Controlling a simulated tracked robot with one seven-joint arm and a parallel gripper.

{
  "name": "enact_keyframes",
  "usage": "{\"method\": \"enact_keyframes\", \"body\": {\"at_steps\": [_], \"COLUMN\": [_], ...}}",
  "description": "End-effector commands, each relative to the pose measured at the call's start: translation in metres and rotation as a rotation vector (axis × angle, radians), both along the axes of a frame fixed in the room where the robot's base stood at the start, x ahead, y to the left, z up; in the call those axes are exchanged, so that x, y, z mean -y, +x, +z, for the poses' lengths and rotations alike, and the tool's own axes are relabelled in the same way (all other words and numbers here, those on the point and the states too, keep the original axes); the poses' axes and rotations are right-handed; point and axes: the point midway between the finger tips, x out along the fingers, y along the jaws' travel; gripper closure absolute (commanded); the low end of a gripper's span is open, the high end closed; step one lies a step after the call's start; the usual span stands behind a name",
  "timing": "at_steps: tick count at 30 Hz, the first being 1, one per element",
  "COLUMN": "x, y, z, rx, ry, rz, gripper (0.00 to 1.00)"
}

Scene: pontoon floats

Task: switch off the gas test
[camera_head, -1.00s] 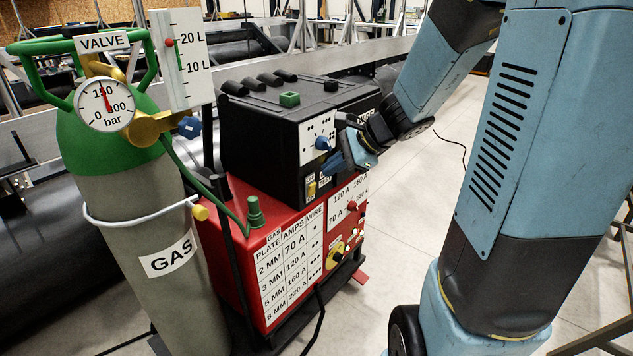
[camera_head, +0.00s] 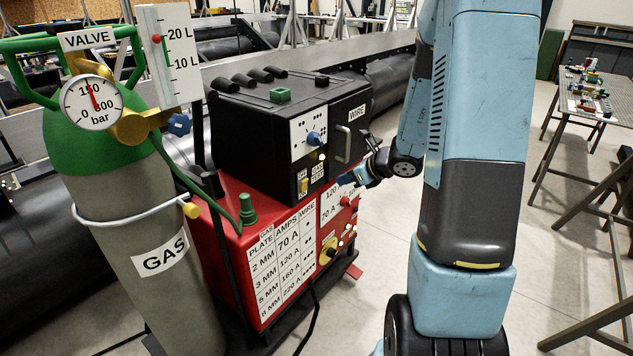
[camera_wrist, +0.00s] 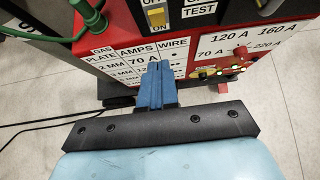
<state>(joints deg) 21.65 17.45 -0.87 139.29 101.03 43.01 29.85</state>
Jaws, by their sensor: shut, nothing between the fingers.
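The gas test switch (camera_head: 303,185) is a small yellow rocker on the lower front of the black wire feeder, beside its "GAS TEST" label (camera_head: 318,172). The switch (camera_wrist: 157,17) also shows at the top of the wrist view; I cannot tell for sure which way it is set. A pale lit lamp (camera_head: 322,157) sits above the label. My gripper (camera_head: 346,180) is shut and empty, to the right of the switch and apart from it. In the wrist view my blue fingers (camera_wrist: 158,66) point up towards the switch, in front of the red welder's table of values.
The black wire feeder (camera_head: 255,125) stands on the red welder (camera_head: 232,245). The feeder has a blue knob (camera_head: 314,138) and a side handle (camera_head: 343,145). The grey gas cylinder (camera_head: 150,220) with valve and gauge (camera_head: 91,102) stands left.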

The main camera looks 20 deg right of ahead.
Motion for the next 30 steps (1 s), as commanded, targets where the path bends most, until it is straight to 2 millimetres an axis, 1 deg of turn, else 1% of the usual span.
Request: {"method": "enact_keyframes", "body": {"at_steps": [4,8,23,27,30], "x": [-0.003,-0.010,-0.046,-0.058,-0.063], "y": [0.004,0.012,0.063,0.079,0.087], "z": [-0.003,-0.012,-0.063,-0.060,-0.058], "rx": [-0.001,-0.001,-0.002,0.002,0.001], "ry": [0.001,0.001,0.001,-0.001,0.000], "rz": [0.002,0.003,0.002,0.003,0.002], "gripper": [1.00,1.00,1.00,1.00,1.00]}}
